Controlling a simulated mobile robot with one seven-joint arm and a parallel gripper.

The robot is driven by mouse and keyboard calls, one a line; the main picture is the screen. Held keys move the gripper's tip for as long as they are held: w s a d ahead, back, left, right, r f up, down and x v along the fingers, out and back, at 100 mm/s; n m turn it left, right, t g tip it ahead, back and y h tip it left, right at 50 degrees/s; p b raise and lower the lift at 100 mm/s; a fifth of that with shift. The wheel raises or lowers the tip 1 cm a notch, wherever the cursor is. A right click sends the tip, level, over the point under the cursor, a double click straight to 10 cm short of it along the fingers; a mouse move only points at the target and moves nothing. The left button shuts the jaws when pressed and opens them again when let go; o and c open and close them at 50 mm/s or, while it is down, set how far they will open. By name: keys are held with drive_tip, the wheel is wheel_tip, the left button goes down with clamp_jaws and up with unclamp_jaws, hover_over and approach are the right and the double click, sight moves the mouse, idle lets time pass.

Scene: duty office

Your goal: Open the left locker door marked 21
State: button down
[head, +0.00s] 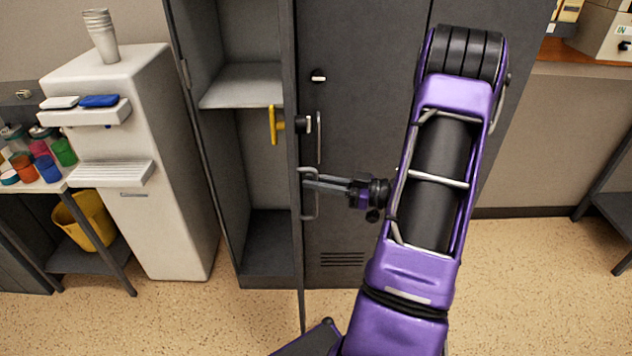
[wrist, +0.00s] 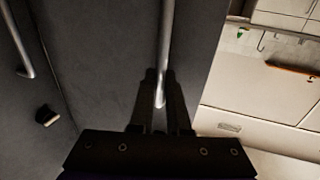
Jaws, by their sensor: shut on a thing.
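The left locker door (head: 297,235) stands open, seen almost edge-on in the head view, with the compartment showing to its left. Its number cannot be read. Its silver bar handle (head: 314,209) is on the side facing right; the handle also shows in the wrist view (wrist: 166,45). My gripper (head: 308,184) reaches in from the right and is shut on this handle. In the wrist view my dark fingers (wrist: 160,90) are around the handle's lower end. The fingers partly hide the handle. A yellow piece (head: 273,125) sticks out on the door's inner side.
The open compartment has a shelf (head: 240,86). A white dispenser (head: 170,210) stands close to the left. The floor (head: 530,290) at right is clear.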

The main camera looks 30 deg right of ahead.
drive_tip(key=c, duration=0.9)
unclamp_jaws()
drive_tip(key=shift+w+d, duration=0.1)
drive_tip(key=shift+w, duration=0.05)
drive_tip(key=v, duration=1.7)
drive_tip(key=shift+d+p, duration=0.15)
drive_tip(key=shift+p, duration=0.15)
